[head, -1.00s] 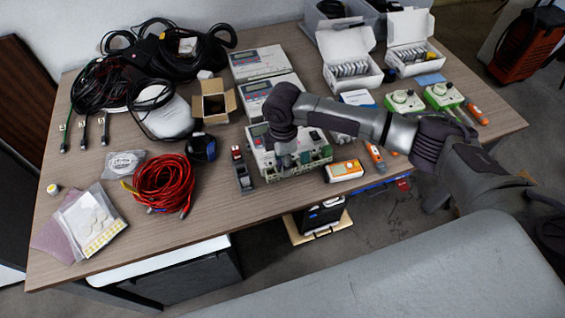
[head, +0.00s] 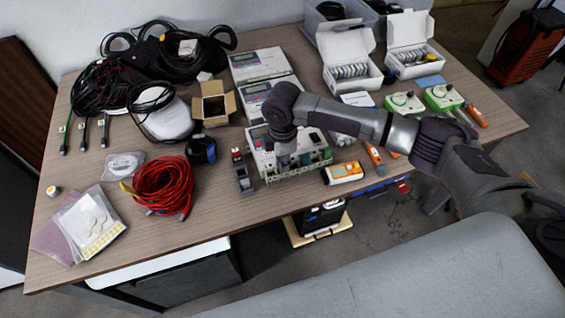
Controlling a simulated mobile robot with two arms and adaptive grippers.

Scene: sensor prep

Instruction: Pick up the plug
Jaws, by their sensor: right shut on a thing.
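My right arm reaches in from the right, and its gripper (head: 286,160) points down at the front edge of a white device (head: 258,147) with green terminal connectors (head: 318,158). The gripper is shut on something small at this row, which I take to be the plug. The plug is too small and too covered by the fingers to make out. I cannot tell whether it is still seated in the device or clear of it. My left gripper is not in view.
Two similar devices (head: 257,63) stand behind. A small upright module (head: 243,174) is close on the left, and an orange-and-white meter (head: 343,172) on the right. Red cable (head: 164,187) and an open cardboard box (head: 213,104) lie farther left.

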